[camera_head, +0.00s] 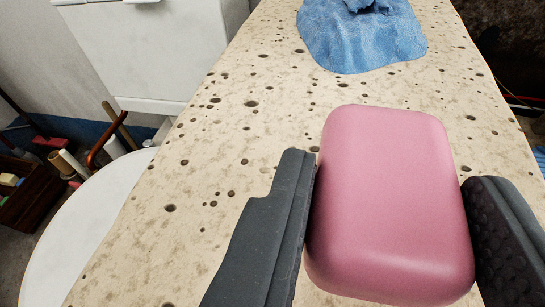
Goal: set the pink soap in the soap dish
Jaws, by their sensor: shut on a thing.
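The pink soap (388,200) is a rounded block at the lower right of the view. My gripper (390,185) is shut on it, with one dark finger against its left side and the other at its right side. The soap is over the pitted pale stone surface; I cannot tell how far above it. No soap dish can be made out in this view.
A crumpled blue cloth (362,38) lies on the stone ledge (235,150) ahead. A round white surface (88,235) is at the lower left, and a white cabinet (150,50) stands at the upper left. The ledge between soap and cloth is clear.

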